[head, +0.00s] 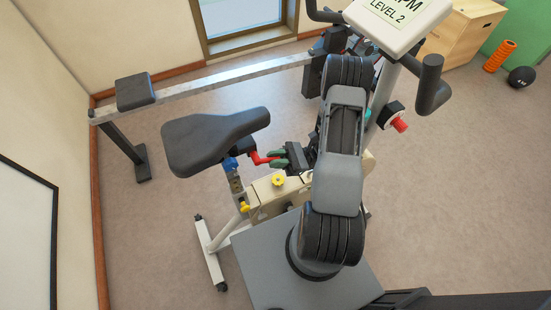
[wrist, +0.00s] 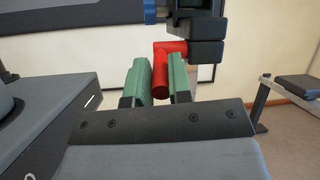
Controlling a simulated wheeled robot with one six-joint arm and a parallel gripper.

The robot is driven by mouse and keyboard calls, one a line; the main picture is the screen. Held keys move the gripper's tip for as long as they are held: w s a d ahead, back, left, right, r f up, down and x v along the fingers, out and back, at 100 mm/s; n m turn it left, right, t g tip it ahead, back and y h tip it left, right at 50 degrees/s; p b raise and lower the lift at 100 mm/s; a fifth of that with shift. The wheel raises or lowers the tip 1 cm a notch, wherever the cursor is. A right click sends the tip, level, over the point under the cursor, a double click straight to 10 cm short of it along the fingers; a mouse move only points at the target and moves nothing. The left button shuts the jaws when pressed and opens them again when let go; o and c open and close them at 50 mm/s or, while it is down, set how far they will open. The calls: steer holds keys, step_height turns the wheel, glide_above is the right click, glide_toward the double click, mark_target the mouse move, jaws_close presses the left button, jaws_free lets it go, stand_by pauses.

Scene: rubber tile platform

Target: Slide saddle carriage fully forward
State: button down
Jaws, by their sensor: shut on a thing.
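The bike's black saddle (head: 215,138) is at the centre left in the head view, with its narrow nose toward the right. The dark saddle carriage (head: 243,147) is mostly hidden under it; black blocks of it show at the top of the wrist view (wrist: 206,50). A red lever (head: 260,158) sticks out from beneath the nose. My gripper (head: 279,157) has green fingers and reaches this lever from the right. In the wrist view, the red lever (wrist: 160,78) hangs between the green fingers (wrist: 162,82), which are shut on it.
The bike's console (head: 400,20) and handlebar (head: 430,85) stand to the right of my arm. A rowing machine (head: 135,90) is behind the saddle. Open floor lies at the left.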

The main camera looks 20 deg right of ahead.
steer(key=shift+w+d+r, duration=0.1)
steer(key=shift+w, duration=0.1)
steer(key=c, duration=1.1)
jaws_free()
steer(key=shift+w, duration=0.1)
steer(key=shift+o, duration=0.2)
steer(key=p+v, duration=0.7)
steer(key=p, duration=0.1)
steer(key=shift+d, duration=0.15)
